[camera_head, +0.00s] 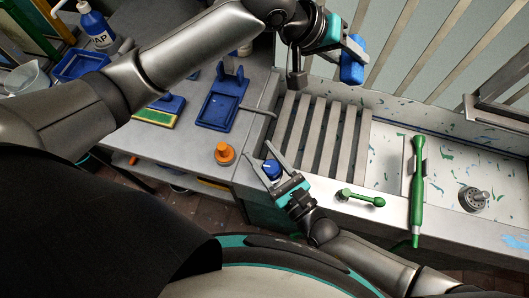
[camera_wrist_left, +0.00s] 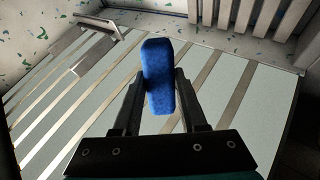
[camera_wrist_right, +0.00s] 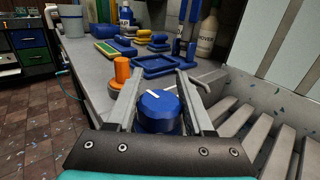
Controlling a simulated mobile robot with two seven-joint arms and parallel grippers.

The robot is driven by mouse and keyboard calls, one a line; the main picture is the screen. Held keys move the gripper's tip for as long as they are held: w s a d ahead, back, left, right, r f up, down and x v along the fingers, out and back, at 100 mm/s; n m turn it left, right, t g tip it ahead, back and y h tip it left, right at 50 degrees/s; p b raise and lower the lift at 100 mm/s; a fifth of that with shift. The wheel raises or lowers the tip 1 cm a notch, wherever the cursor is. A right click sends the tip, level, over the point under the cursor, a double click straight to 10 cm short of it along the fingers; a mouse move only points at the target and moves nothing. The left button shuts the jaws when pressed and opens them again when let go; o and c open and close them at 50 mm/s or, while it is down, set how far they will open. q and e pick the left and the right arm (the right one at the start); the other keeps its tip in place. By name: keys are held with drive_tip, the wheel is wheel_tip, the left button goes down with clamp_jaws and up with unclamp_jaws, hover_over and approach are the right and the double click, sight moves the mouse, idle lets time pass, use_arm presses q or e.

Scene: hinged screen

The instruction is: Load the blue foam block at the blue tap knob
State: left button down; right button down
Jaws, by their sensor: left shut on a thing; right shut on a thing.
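The blue foam block (camera_head: 352,72) is held in my left gripper (camera_head: 352,58) above the slatted screen at the top right of the head view. In the left wrist view the block (camera_wrist_left: 158,78) stands between both fingers, over pale panels and metal slats. The blue tap knob (camera_head: 271,169) is at the sink's front left corner. My right gripper (camera_head: 267,160) is shut on it. In the right wrist view the knob (camera_wrist_right: 159,111), with a white pointer line, sits between the two fingers; its underside is hidden.
An orange knob (camera_head: 224,153) stands on the grey counter left of the blue knob. Several slats (camera_head: 322,135) cover part of the sink. A green lever (camera_head: 361,198), a long green handle (camera_head: 417,185) and a drain (camera_head: 474,200) lie to the right. Blue trays (camera_head: 221,103) and bottles occupy the counter.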

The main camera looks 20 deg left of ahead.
drive_tip(key=shift+s+a+n+g+y, duration=0.1)
drive_tip(key=shift+n+g+y, duration=0.4)
drive_tip(key=shift+g, duration=0.25)
drive_tip(key=shift+s+a+n+g+y, duration=0.1)
drive_tip(key=shift+n+g+y, duration=0.3)
drive_tip(key=shift+n+g, duration=0.3)
drive_tip(key=shift+c, duration=1.4)
unclamp_jaws()
drive_tip(key=shift+s+d, duration=0.1)
drive_tip(key=v, duration=1.2)
